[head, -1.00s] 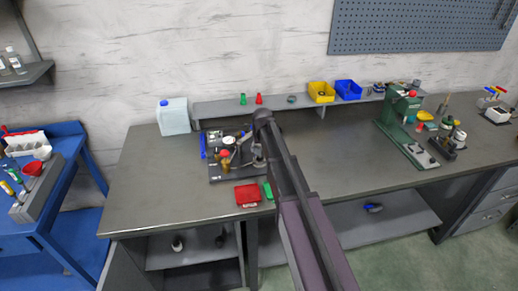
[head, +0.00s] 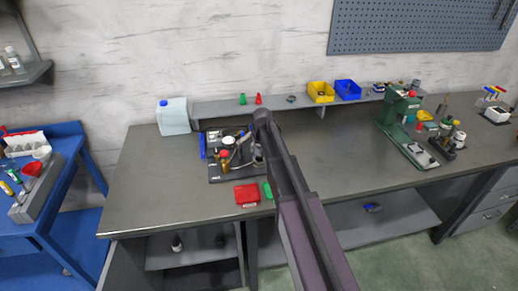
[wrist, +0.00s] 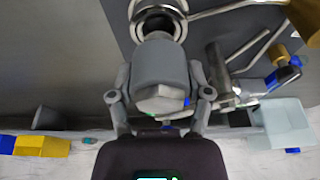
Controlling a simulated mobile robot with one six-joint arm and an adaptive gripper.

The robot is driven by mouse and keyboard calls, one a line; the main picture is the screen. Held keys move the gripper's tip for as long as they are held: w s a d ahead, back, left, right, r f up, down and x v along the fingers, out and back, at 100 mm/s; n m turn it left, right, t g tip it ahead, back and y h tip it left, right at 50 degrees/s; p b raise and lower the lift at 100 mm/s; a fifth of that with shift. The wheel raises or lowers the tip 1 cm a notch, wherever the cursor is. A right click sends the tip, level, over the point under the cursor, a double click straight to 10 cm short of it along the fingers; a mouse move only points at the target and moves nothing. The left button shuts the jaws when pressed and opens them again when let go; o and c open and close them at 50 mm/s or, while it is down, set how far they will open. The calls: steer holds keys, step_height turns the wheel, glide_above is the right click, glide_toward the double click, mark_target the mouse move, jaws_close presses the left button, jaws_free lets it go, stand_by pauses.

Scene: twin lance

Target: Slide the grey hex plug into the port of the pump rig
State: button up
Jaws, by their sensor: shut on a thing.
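The grey hex plug (wrist: 160,72) is between the two fingers of my gripper (wrist: 160,84), which is shut on it, in the wrist view. The plug's far end overlaps the near edge of a round metal ring, the port (wrist: 159,14), whose dark opening shows beyond it. I cannot tell whether the plug touches the ring or enters it. The pump rig (head: 216,172) stands on the bench in the head view, on a dark base with a gauge and brass parts. My arm partly hides its right side, and the plug cannot be made out there.
Metal pipes (wrist: 225,10) and a brass fitting (wrist: 303,18) lie right of the port in the wrist view. A red box (head: 247,194) sits in front of the rig, a translucent jug (head: 173,116) behind left. The bench (head: 150,195) is clear at left front.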

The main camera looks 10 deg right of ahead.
mark_target(259, 154)
steer(key=shift+f+b, duration=1.5)
steer(key=shift+f, duration=0.05)
stand_by(0.4)
steer(key=o, duration=1.4)
steer(key=shift+c, duration=0.2)
steer(key=shift+r, duration=0.1)
step_height(259, 154, up, 9)
steer(key=p, duration=0.8)
steer(key=shift+p, duration=0.4)
steer(key=s+f+g, duration=0.1)
steer(key=s+g, duration=0.2)
steer(key=s, duration=2.6)
steer(key=shift+s+d, duration=0.2)
steer(key=shift+s, duration=0.1)
